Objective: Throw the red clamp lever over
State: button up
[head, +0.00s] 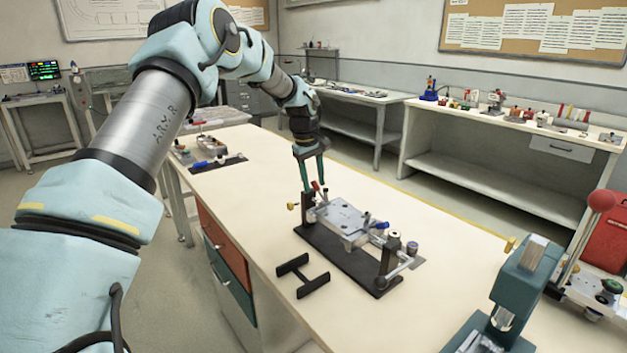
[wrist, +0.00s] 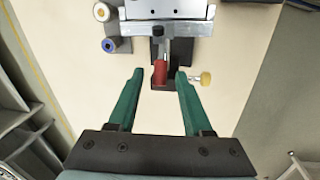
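The red clamp lever (wrist: 160,74) shows as a short red handle on a dark stem at the end of the clamping fixture. In the head view, the red lever (head: 315,186) is small and partly hidden by a finger. My gripper (head: 313,188) reaches down over that end of the fixture. In the wrist view, my gripper (wrist: 159,76) is open, with its green fingertips on either side of the red handle and visible gaps to both. The fixture has a metal plate (head: 341,217) on a black base (head: 330,250).
A yellow knob (wrist: 206,79) sits just right of the right fingertip. A blue handle (head: 381,225) and a dark post (head: 391,250) stand at the fixture's near end. A black H-shaped stand (head: 303,275) lies beside it. A teal press (head: 510,300) stands at the front right.

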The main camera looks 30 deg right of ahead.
aim_at(326, 189)
grip_shut()
dwell(0.3)
